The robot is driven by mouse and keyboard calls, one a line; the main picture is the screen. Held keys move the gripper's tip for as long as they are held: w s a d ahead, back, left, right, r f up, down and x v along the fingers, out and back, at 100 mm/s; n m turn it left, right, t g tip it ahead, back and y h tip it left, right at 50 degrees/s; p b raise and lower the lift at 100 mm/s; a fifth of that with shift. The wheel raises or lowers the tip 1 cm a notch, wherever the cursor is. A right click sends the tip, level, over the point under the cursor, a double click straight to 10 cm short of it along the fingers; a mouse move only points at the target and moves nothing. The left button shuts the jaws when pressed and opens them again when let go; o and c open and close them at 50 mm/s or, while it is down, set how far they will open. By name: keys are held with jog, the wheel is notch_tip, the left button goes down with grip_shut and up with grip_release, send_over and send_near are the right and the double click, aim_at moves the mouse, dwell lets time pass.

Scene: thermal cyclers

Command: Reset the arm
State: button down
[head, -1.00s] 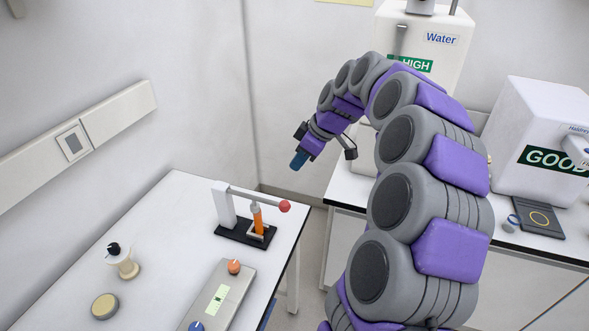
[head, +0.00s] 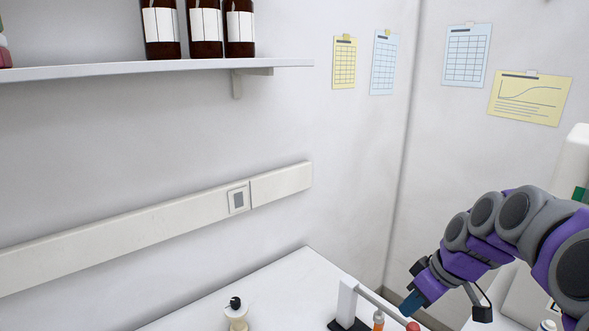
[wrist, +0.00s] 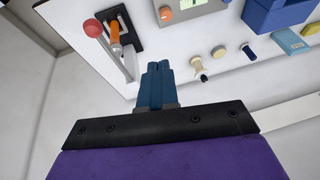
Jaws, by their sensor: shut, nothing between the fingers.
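My arm, grey and purple, is bent at the right of the head view. My gripper (head: 412,302) points down and to the left at its end, close to the lever device in the picture. In the wrist view my gripper (wrist: 158,70) shows its blue fingers together, with nothing held between them. The bench (head: 290,285) lies below and to the left.
A lever device with a red ball (head: 412,326) and an orange part (head: 378,318) stands on the bench. A small black-knobbed item (head: 235,306) is to its left. A shelf (head: 150,70) holds brown bottles (head: 205,28). The wrist view shows a blue box (wrist: 280,14).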

jog(key=s+a+f+m+g+h, duration=0.2)
jog(key=s+a+f, duration=0.1)
jog(key=s+a, duration=0.95)
jog(key=s+f+m+g, duration=0.1)
jog(key=s+f+m, duration=0.1)
jog(key=s, duration=0.6)
jog(key=s+d+f+m+g+h, duration=0.1)
jog(key=s+f+m, duration=0.1)
jog(key=s, duration=0.6)
jog(key=shift+s+d+f+m+h+b, duration=0.3)
jog(key=shift+f+m, duration=0.1)
jog(key=shift+f, duration=0.05)
jog(key=shift+a, duration=0.1)
